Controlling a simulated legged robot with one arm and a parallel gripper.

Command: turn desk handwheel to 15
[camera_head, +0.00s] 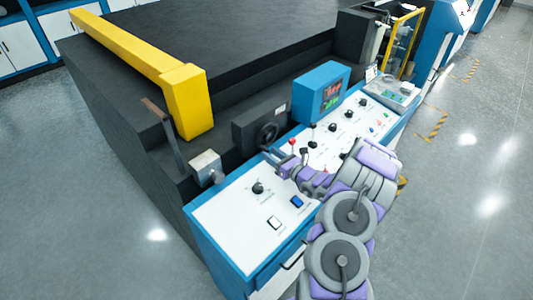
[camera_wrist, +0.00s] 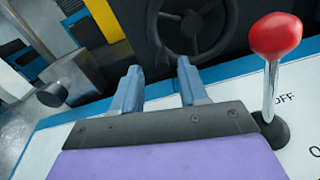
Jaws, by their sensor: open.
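The black handwheel (camera_head: 268,133) is mounted on the front of a dark housing above the desk. In the wrist view the spoked handwheel (camera_wrist: 193,24) fills the top middle, its upper part cut off. My gripper (camera_head: 277,157) is just in front of and below the wheel, apart from it. In the wrist view my gripper (camera_wrist: 158,67) has its two blue-grey fingers spread with nothing between them. They point toward the wheel's lower left. No readable scale or number shows at the wheel.
A red-knobbed lever (camera_wrist: 273,60) stands close to the right of my gripper. A metal block with a black knob (camera_wrist: 52,94) is on the left. A blue display box (camera_head: 321,92) stands right of the wheel. The white control desk (camera_head: 235,217) carries knobs and buttons.

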